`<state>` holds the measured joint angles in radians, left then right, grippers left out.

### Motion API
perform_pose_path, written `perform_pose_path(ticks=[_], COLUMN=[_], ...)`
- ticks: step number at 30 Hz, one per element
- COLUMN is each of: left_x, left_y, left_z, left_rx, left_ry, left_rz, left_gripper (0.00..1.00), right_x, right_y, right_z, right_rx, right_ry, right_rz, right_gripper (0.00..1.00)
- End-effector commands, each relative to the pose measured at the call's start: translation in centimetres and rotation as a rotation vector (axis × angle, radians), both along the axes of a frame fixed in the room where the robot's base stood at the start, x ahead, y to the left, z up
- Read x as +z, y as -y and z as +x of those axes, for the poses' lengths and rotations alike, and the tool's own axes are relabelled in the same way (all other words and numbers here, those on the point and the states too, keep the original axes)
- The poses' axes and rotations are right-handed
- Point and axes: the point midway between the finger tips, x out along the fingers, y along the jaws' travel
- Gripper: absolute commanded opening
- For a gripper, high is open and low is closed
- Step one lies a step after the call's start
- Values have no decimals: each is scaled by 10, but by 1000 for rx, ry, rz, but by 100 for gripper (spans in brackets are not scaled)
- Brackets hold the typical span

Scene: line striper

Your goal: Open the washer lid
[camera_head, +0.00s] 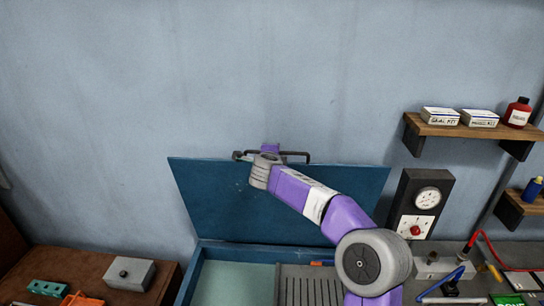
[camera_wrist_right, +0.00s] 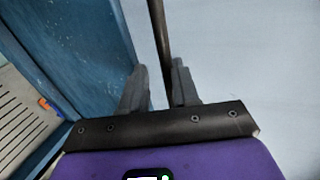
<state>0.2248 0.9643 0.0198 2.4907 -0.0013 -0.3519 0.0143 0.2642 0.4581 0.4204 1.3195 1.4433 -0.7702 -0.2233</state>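The washer lid (camera_head: 230,195) is a blue panel raised steeply, its upper edge near the wall. The washer (camera_head: 205,250) is a blue tub below it. A dark bar handle (camera_head: 297,154) runs along the lid's upper edge; it also shows in the right wrist view (camera_wrist_right: 160,35). My right arm reaches across the lid, and its gripper (camera_head: 270,149) is at the handle. In the right wrist view the gripper's fingers (camera_wrist_right: 159,85) stand apart on both sides of the bar, with a small gap seen at the left finger. My left gripper is not in view.
A dark gauge box (camera_head: 420,203) stands right of the lid. A wall shelf (camera_head: 470,131) holds two white boxes and a red bottle. A brown bench (camera_head: 60,270) with a grey block (camera_head: 130,273) is at left. The wall above the lid is clear.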

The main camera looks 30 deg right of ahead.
Motion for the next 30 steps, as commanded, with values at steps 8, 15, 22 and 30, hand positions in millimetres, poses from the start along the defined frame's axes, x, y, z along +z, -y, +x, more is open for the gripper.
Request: perform_pose_path(ticks=[8, 15, 22, 30], left_x=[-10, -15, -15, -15], left_y=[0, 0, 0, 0], left_z=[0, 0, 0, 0], left_rx=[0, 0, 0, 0], left_ry=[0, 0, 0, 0], left_rz=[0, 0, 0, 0], left_gripper=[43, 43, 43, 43], right_x=[13, 24, 26, 26], right_y=[-19, -35, -37, -37], right_z=[-29, -55, -60, -59], right_rx=[3, 2, 0, 1], right_ry=[4, 1, -1, 0], right_rz=[-1, -1, 1, 0], right_gripper=[30, 30, 30, 30])
